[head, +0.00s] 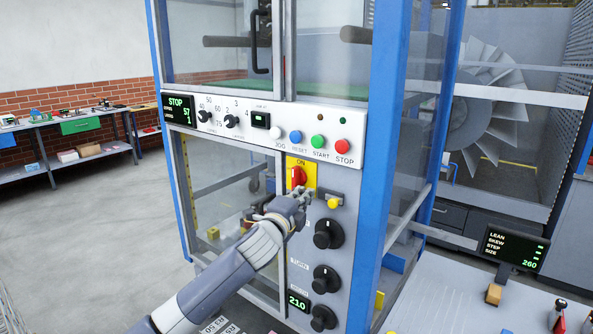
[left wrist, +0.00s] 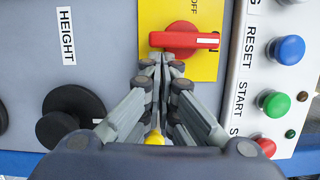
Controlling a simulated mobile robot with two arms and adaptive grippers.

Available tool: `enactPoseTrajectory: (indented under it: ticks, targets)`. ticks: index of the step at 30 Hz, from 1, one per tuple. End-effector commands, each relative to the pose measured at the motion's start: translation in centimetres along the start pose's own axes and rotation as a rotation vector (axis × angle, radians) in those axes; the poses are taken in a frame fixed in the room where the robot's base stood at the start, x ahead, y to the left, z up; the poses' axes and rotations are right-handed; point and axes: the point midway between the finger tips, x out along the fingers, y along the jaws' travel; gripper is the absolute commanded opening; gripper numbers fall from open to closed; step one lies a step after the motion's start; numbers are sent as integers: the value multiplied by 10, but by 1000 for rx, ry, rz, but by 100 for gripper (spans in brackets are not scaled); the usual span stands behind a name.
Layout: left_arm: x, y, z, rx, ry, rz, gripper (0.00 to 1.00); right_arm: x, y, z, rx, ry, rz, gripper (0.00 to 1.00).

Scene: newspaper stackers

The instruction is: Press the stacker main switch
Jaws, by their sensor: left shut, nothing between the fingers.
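The stacker's main switch is a red rotary handle (head: 297,175) on a yellow plate (head: 311,172) marked ON at its top edge. In the left wrist view the red handle (left wrist: 184,40) lies across the yellow plate (left wrist: 203,13), and part of the word OFF shows. My left gripper (head: 303,194) is shut and empty, just below the handle in the head view. In the left wrist view its closed fingertips (left wrist: 161,62) are close to the handle's edge; I cannot tell whether they touch. My right gripper is not in view.
Right of the gripper is a yellow knob (head: 334,203), with black dials (head: 328,234) below. Above are the white (head: 275,132), blue (head: 295,136), green (head: 318,141) and red (head: 342,146) buttons. A blue frame post (head: 383,130) stands right.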

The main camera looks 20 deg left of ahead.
Motion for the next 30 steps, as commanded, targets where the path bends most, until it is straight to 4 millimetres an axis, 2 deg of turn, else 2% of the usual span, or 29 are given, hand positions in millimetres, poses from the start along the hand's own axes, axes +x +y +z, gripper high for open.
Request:
enactPoseTrajectory:
  ticks: [9,14,30]
  targets:
    - [-1,0,0,-1,0,0,0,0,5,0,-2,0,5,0]
    - [-13,1,1,-2,0,1,0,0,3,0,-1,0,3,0]
    - [-98,1,0,1,0,0,0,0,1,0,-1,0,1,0]
